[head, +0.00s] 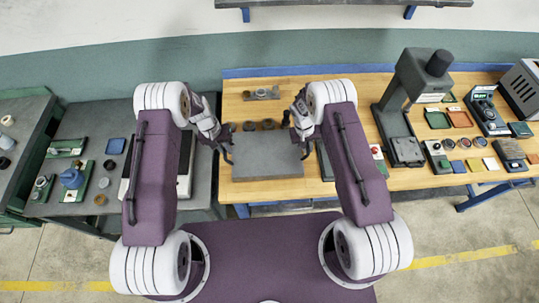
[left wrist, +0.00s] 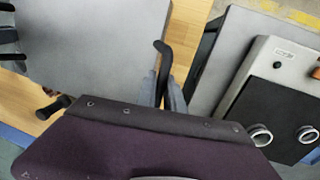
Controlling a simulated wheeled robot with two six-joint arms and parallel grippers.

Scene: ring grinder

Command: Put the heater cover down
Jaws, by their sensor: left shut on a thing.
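The heater cover (head: 267,158) looks like a flat grey rectangular panel. It lies level over the left part of the wooden bench, between my two grippers; I cannot tell whether it touches the bench top. It fills the upper left of the left wrist view (left wrist: 95,38). My right gripper (head: 304,148) is at the cover's right edge. Its jaws are too small to tell whether they are shut.
The heater (left wrist: 280,95), with a black top and metal rings, stands on the dark side table (head: 95,125) at the left. Several round parts stand behind the cover. A press (head: 408,90) and small trays (head: 460,118) take up the bench's right.

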